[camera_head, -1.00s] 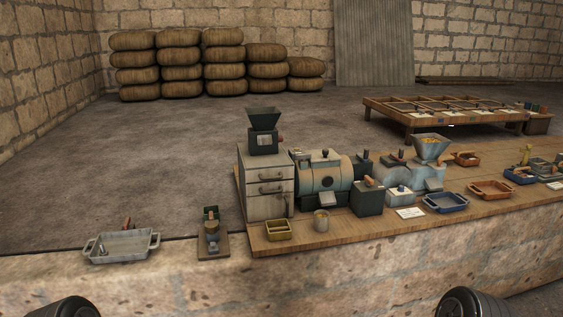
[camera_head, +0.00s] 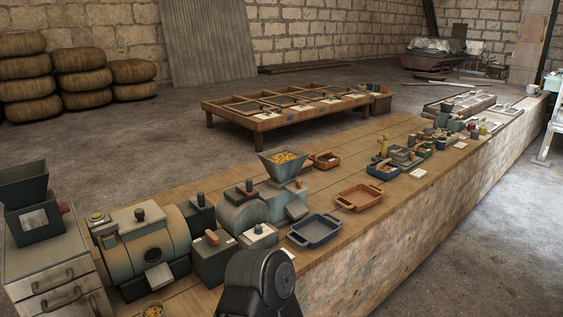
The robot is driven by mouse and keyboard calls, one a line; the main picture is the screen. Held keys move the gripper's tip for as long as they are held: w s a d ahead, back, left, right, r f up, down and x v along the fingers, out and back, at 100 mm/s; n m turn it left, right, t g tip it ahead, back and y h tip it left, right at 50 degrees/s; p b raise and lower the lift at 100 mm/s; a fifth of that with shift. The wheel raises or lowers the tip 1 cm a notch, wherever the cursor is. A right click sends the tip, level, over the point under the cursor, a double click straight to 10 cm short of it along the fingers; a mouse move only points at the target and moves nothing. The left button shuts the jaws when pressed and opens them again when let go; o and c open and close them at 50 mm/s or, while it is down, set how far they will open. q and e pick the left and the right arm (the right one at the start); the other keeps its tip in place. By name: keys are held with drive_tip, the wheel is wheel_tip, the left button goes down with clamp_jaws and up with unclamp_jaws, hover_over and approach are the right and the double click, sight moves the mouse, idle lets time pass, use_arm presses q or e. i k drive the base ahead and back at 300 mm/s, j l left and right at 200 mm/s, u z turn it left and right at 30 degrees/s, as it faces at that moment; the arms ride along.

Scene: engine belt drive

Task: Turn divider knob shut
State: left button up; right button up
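Several machines stand in a row at the left of the long bench. A grey drawer cabinet (camera_head: 58,268) carries a dark hopper box (camera_head: 34,219) with a small red knob (camera_head: 66,207) on its side. To its right are a round drum machine (camera_head: 150,247) with a black knob (camera_head: 140,214) on top, a dark box with an orange handle (camera_head: 212,237), and a grey machine with a grain-filled hopper (camera_head: 283,164). I cannot tell which knob is the divider's or how it is set. Neither gripper shows; a dark link of my arm (camera_head: 262,284) is at bottom centre.
A blue tray (camera_head: 315,231) and an orange tray (camera_head: 360,197) lie on the bench, with smaller trays (camera_head: 384,170) farther right. A low wooden frame table (camera_head: 240,115) stands behind, across open floor. Stacked sacks are at the left wall.

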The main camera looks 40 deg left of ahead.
sight(65, 206)
drive_tip(key=i+l+z, duration=0.15)
drive_tip(key=i+z, duration=0.8)
drive_tip(key=u, duration=3.95)
drive_tip(key=i+j+z, duration=0.1)
drive_tip(key=j+z, duration=0.25)
drive_tip(key=i+j+z, duration=0.1)
drive_tip(key=j+z, duration=0.25)
